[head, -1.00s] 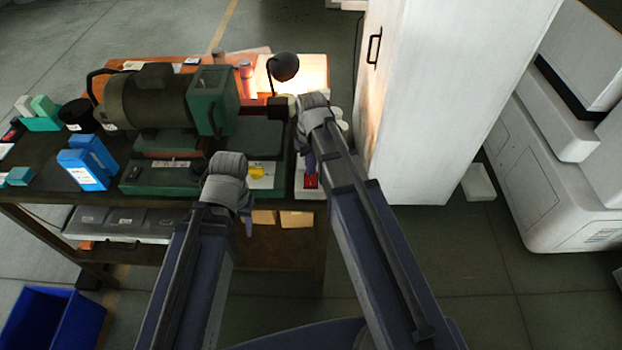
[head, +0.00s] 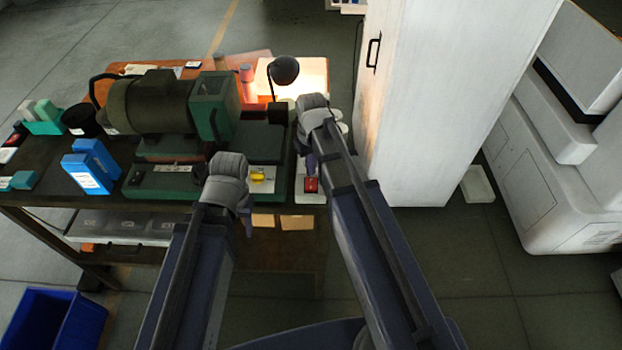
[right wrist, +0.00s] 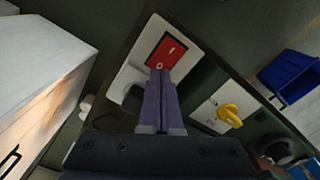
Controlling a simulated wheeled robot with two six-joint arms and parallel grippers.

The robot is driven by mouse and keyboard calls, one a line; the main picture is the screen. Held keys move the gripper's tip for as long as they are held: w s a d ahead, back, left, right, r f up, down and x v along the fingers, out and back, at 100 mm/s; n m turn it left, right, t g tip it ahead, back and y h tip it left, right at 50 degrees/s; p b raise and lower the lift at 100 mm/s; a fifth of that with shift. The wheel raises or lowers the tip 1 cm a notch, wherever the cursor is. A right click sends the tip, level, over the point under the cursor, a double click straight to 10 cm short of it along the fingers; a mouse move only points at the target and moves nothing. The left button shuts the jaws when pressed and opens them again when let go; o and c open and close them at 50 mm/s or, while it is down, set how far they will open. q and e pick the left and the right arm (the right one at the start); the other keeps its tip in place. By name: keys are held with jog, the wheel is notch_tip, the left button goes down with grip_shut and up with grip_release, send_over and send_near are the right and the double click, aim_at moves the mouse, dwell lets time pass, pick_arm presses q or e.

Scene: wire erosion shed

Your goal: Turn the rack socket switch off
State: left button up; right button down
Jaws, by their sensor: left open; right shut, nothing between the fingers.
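The rack socket switch is a red rocker (right wrist: 167,50) on a white socket plate (right wrist: 132,75). Light marks show on its face, one close to the fingertips. The red rocker also shows in the head view (head: 311,185), near the bench's front right corner. My right gripper (right wrist: 160,74) is shut and empty. Its fingertips overlap the rocker's near edge in the right wrist view; I cannot tell whether they touch. A dark round part of the socket is partly hidden beside the fingers. My left gripper (head: 248,224) is open at the bench's front edge, its fingers mostly hidden by its wrist.
A yellow knob (right wrist: 229,115) on a pale plate lies beside the socket. A green machine (head: 165,180) with a motor fills the bench's middle. A lamp (head: 284,70) stands behind. A white cabinet (head: 440,110) rises close on the right. A blue bin (head: 50,322) is on the floor.

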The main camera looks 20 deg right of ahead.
aim_at(310, 180)
pick_arm(q)
notch_tip(310, 180, up, 4)
jog(key=p, duration=0.4)
jog(key=shift+r, duration=0.2)
pick_arm(e)
notch_tip(310, 180, up, 4)
jog(key=shift+r, duration=0.25)
jog(key=shift+s+a+f+b, duration=0.15)
jog(key=shift+f+b, duration=0.1)
jog(key=shift+b, duration=0.05)
jog(key=shift+n+h, duration=0.3)
jog(key=s+a+f+b, duration=0.5)
jog(key=s+f+b, duration=0.1)
jog(key=shift+s+a+f, duration=0.2)
jog(key=shift+s+a, duration=0.2)
pick_arm(q)
notch_tip(310, 180, down, 12)
jog(key=b, duration=0.5)
jog(key=shift+r, duration=0.2)
pick_arm(e)
jog(key=s+a+f, duration=0.4)
jog(key=s, duration=0.3)
jog(key=shift+a+f+h, duration=0.2)
jog(key=shift+f+h, duration=0.1)
pick_arm(q)
jog(key=shift+o, duration=0.2)
pick_arm(e)
jog(key=shift+s, duration=0.1)
